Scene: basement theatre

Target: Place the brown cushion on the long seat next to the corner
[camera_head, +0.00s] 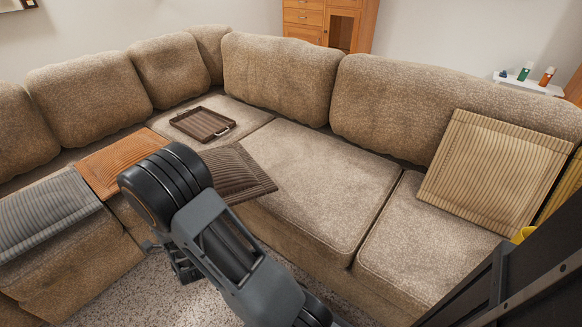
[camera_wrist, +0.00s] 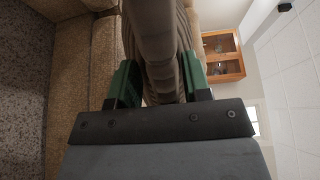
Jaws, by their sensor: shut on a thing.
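The brown cushion (camera_head: 240,172), dark and ribbed, shows just right of my arm in the head view, over the long seat (camera_head: 325,195) near the corner. My arm hides its left part. I cannot tell whether it touches the seat or hangs above it. In the wrist view my gripper (camera_wrist: 160,85) is shut on the brown cushion (camera_wrist: 158,35), with a green-padded finger on each side. In the head view my arm hides the fingertips.
A brown tray (camera_head: 202,124) lies on the corner seat. An orange cushion (camera_head: 112,162) and a grey cushion (camera_head: 45,212) lie on the left seat. A beige striped cushion (camera_head: 495,170) leans at the right backrest. The long seat's middle is bare.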

